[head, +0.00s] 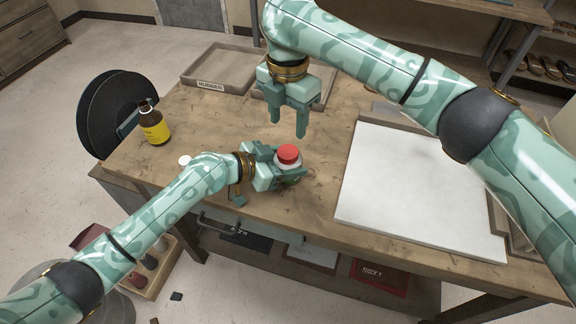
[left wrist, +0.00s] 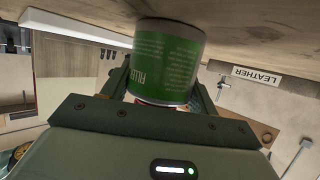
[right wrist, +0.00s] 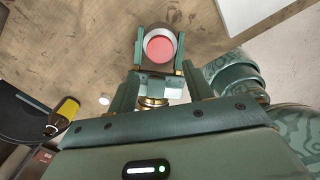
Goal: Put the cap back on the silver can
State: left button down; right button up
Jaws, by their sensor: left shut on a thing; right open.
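The can (head: 289,165) has silver rims and, in the left wrist view, a green label (left wrist: 166,62). My left gripper (head: 276,165) is shut on it from the side. The can looks upright, at or close to the bench top; I cannot tell if it touches. A red round cap (head: 288,152) shows on the can's top, inside a pale rim in the right wrist view (right wrist: 160,46). Whether it is fully seated is unclear. My right gripper (head: 289,132) is open and empty above the can, fingers pointing down.
A brown bottle with a yellow label (head: 155,128) stands at the bench's left. A small white disc (head: 184,161) lies beside my left arm. A large white board (head: 420,190) covers the right side. Shallow trays (head: 220,68) sit at the back.

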aim_at(288, 151)
jog(key=shift+f, duration=4)
jog(key=c, duration=0.8)
jog(key=o, duration=1.2)
jog(key=shift+c, duration=0.2)
notch_tip(288, 151, up, 12)
